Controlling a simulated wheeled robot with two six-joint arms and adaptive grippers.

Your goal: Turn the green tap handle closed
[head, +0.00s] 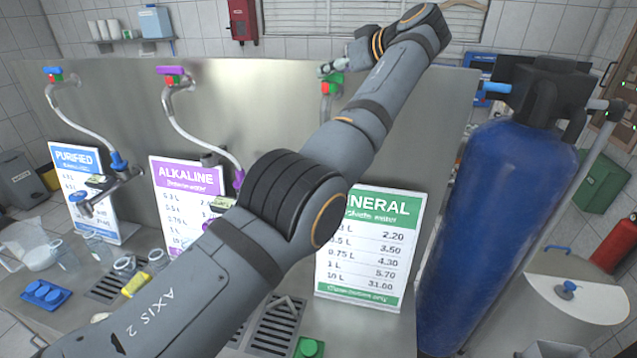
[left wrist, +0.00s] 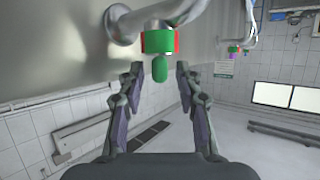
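The green tap handle (left wrist: 160,68) hangs from a green and red collar (left wrist: 158,41) on a metal pipe in the left wrist view. In the head view, green and red parts of this tap (head: 333,84) show at the top of the steel panel, partly hidden by my gripper. My left gripper (left wrist: 158,72) is open, with one finger on each side of the handle near the tips. Gaps show between the handle and both fingers. In the head view my left gripper (head: 330,68) is small and at the tap. My right gripper is not in view.
The purple tap (head: 170,72) and blue tap (head: 54,73) stand left along the steel panel (head: 240,100). Price signs, including the green MINERAL sign (head: 372,292), stand below. A blue tank (head: 495,220) stands on the right. My left arm crosses and hides the middle.

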